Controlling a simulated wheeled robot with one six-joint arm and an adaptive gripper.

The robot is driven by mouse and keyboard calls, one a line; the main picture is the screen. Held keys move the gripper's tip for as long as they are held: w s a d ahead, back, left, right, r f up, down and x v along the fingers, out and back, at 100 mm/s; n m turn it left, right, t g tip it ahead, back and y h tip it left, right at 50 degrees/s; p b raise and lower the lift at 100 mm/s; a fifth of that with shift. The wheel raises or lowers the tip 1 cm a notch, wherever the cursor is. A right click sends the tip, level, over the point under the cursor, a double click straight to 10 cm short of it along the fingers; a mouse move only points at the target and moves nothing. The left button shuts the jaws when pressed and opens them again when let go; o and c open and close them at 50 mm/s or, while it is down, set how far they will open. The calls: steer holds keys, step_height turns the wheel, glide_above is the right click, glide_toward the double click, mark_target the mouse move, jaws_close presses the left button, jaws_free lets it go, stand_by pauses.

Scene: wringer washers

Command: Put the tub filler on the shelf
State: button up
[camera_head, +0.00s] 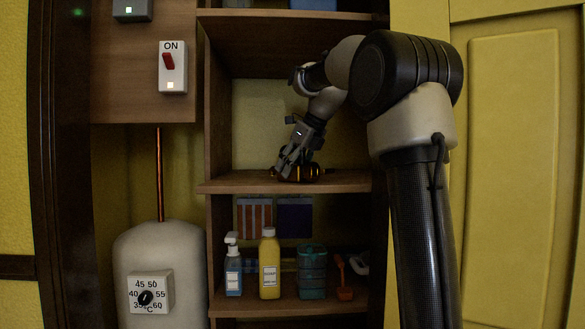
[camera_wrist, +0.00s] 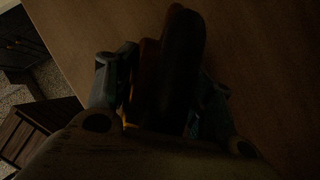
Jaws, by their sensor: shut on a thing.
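A glossy amber-brown object (camera_head: 310,173), apparently the tub filler, lies low at the middle shelf board (camera_head: 240,183) of the open cabinet. My gripper (camera_head: 292,170) reaches down into this compartment and is shut on the object. In the wrist view, my gripper (camera_wrist: 163,90) has a finger on each side of the dark brown object (camera_wrist: 180,62). The object appears to touch the board or be very close to it; the dim light hides the exact contact. The fingers and gripper body cover part of it.
The compartment's left side is clear. Below stand a blue pump bottle (camera_head: 233,270), a yellow soap bottle (camera_head: 269,265), a teal basket (camera_head: 312,272) and an orange scoop (camera_head: 344,280). A white tank (camera_head: 160,250) and a red switch (camera_head: 169,61) are left of the cabinet.

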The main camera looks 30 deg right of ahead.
steer(key=o, duration=1.3)
steer(key=shift+c, duration=0.2)
steer(key=v, duration=1.2)
steer(key=s+a+f+n+h, duration=0.1)
steer(key=s+a+f+n, duration=0.1)
steer(key=s+f+n, duration=1.2)
steer(key=s+a+f+n+g+h, duration=0.1)
steer(key=s+a+f+n, duration=0.2)
steer(key=s+f+n, duration=1.1)
step_height(320, 180, down, 3)
steer(key=n, duration=0.3)
steer(key=shift+s+a+f+g+h, duration=0.2)
steer(key=shift+s+f+g+h, duration=0.05)
steer(key=shift+s+g+h, duration=0.1)
